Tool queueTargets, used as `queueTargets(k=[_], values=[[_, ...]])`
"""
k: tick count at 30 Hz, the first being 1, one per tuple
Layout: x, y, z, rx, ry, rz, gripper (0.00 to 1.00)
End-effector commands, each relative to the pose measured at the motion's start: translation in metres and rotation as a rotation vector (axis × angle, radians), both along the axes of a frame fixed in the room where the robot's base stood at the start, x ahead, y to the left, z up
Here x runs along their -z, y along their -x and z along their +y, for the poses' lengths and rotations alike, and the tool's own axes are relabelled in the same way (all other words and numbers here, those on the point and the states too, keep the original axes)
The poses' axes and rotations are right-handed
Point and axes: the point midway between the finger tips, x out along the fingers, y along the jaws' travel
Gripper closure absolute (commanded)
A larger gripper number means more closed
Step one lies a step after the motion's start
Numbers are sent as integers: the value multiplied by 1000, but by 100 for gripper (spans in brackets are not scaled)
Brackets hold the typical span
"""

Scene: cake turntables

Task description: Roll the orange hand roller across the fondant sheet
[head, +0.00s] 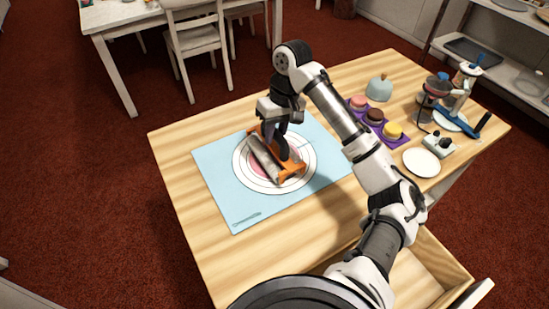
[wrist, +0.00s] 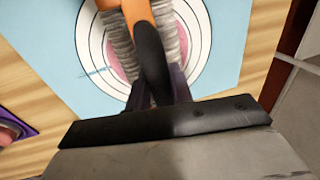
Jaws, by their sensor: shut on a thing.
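The orange hand roller (head: 291,173) has an orange frame and a grey ribbed barrel (head: 262,158). It lies over the middle of a light-blue mat (head: 215,165) printed with white and dark rings. The pink fondant sheet (head: 256,171) is a round patch at the rings' centre, mostly hidden under the roller. Whether the barrel presses on it is hard to tell. My gripper (head: 279,140) points down from above, shut on the roller's dark handle. In the wrist view the fingers (wrist: 158,92) close on the black grip (wrist: 150,55), with pink (wrist: 118,70) showing beside the barrel.
Right of the mat stand a purple tray (head: 401,141) of macarons, a white plate (head: 421,162), a pale green domed object (head: 379,88) and a stand with a blue handle (head: 482,126). An open drawer (head: 437,266) juts out at the front right. The wooden tabletop left of the mat is clear.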

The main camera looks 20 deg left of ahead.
Motion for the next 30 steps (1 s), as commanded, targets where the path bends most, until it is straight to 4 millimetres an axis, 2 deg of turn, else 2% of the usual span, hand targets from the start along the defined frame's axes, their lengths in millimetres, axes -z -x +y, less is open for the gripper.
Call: queueTargets(k=[8, 17, 30], values=[[2, -1, -1, 1, 1, 1, 100], [3, -16, -16, 2, 2, 2, 100], [5, -21, -22, 5, 5, 4, 100]])
